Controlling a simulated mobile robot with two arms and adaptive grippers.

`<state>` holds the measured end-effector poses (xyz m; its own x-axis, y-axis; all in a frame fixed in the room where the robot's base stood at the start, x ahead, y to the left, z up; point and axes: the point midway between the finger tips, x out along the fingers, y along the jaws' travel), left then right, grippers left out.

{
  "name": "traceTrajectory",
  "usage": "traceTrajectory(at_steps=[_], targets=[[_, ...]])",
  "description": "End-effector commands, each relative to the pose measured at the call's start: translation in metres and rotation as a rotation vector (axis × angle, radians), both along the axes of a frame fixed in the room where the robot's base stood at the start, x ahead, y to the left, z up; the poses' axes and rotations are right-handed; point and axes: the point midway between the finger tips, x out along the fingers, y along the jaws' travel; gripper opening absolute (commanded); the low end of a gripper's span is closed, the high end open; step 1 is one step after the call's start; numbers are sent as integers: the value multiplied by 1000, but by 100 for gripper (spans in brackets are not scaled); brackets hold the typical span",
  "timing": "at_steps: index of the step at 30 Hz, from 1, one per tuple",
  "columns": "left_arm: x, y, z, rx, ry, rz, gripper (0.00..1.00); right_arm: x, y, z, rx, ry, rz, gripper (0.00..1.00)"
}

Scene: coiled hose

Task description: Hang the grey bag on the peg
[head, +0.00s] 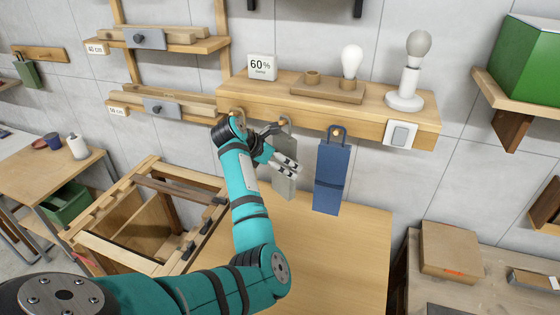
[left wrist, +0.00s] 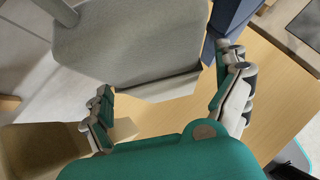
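The grey bag (head: 284,183) hangs below the wooden shelf rail, its top at a peg (head: 286,120). How its loop sits on the peg is partly hidden by my gripper. My left gripper (head: 281,150) is in front of the bag, with its fingers spread wide. In the left wrist view, the grey bag (left wrist: 130,45) lies beyond and between the open fingertips (left wrist: 164,78), and I see no finger pressing on it. My right gripper is not in view.
A blue bag (head: 331,180) hangs from a peg just right of the grey one. A wooden table (head: 350,260) is below, with a wooden frame bin (head: 150,215) to the left.

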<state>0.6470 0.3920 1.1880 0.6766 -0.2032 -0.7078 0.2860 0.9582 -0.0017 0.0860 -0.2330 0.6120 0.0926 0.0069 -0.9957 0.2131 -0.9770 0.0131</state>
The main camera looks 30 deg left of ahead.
Motion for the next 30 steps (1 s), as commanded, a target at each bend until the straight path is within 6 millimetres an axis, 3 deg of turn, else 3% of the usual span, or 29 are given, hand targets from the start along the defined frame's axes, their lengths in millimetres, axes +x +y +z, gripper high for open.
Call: traceTrajectory(at_steps=[8, 21, 30], targets=[[-5, 2, 6, 1, -1, 1, 100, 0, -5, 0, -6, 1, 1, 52], [-63, 20, 67, 1, -3, 4, 100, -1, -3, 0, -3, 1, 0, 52], [-81, 24, 85, 0, 0, 0, 100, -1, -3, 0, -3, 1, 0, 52]])
